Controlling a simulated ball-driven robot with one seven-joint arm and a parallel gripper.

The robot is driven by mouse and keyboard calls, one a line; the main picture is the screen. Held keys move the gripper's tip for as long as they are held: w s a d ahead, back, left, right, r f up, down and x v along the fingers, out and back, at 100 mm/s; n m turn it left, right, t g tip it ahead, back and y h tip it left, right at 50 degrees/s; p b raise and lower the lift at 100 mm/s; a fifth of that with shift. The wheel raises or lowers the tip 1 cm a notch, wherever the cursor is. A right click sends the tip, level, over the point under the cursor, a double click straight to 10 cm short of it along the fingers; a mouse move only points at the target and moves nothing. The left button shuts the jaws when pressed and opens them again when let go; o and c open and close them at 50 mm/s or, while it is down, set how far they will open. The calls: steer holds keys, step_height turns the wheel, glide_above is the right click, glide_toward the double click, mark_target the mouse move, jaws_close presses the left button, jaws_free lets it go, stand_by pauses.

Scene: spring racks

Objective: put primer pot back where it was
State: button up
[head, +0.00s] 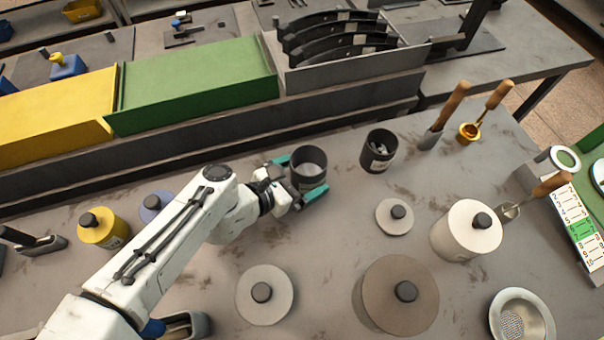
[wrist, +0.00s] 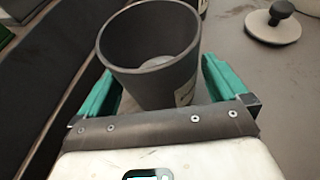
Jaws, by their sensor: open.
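A dark grey open pot (head: 308,181) with pale contents stands upright on the grey bench, near the raised ledge; I take it for the primer pot, though its label is not readable. My gripper (head: 298,176) is open, with one green finger on each side of this pot. The wrist view shows the pot (wrist: 150,85) between the spread green fingers of my gripper (wrist: 160,90), with a pale label edge at its right. I cannot tell whether the fingers touch its wall.
A second dark pot (head: 378,152) with grey pieces stands to the right. A small knobbed lid (head: 395,222), a cream lidded pot (head: 460,235), a brown lidded pot (head: 385,290) and a pale lid (head: 263,310) stand nearer. A yellow pot (head: 100,235) is left. Bare bench lies around (head: 335,235).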

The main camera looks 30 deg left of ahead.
steer(key=b+v, duration=0.2)
steer(key=v, duration=1)
